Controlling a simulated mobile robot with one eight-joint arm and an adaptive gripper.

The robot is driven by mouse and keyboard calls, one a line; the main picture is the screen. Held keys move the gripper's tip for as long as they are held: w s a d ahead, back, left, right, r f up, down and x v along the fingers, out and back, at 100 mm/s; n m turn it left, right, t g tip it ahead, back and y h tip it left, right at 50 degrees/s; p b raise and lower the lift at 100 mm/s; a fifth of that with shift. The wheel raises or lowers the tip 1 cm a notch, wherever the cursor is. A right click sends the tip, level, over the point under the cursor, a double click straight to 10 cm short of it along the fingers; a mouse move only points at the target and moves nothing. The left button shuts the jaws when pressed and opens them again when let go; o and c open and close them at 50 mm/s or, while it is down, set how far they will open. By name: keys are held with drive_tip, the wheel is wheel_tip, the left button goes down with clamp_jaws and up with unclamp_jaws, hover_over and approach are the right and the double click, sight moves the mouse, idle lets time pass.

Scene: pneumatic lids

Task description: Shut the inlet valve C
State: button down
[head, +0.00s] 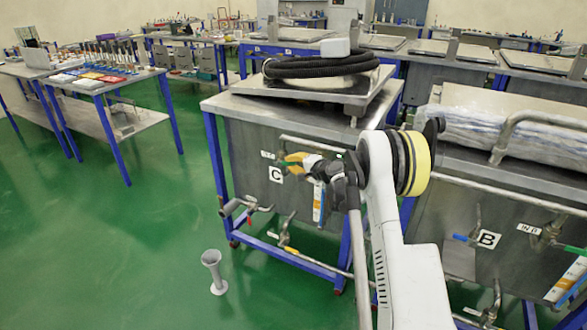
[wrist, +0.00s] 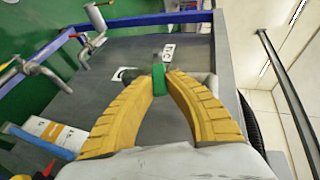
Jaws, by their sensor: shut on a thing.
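The metal tank marked C (head: 246,146) stands in a blue frame at the middle of the head view. Its C label (head: 276,174) and a small inlet label (head: 268,155) are on the front panel. My gripper (head: 294,160) is at the upper part of this panel, beside the inlet label. In the wrist view its yellow ribbed fingers (wrist: 160,75) are closed together on the green valve handle (wrist: 159,86). The green handle also shows small in the head view (head: 290,164). The fingers and wrist hide most of the valve body.
A lower pipe with a valve (head: 288,243) runs under tank C. Tank B's label (head: 488,239) and a blue-handled valve (head: 464,238) are at right. A black hose coil (head: 320,65) lies on the tank lid. A grey funnel-like stand (head: 213,272) is on the open green floor.

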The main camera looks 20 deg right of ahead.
drive_tip(key=shift+f+m+t+y, duration=0.75)
drive_tip(key=shift+f+t, duration=0.35)
drive_tip(key=shift+t, duration=0.6)
drive_tip(key=c, duration=1.3)
unclamp_jaws()
drive_tip(key=shift+c, duration=0.2)
drive_tip(key=v, duration=1.2)
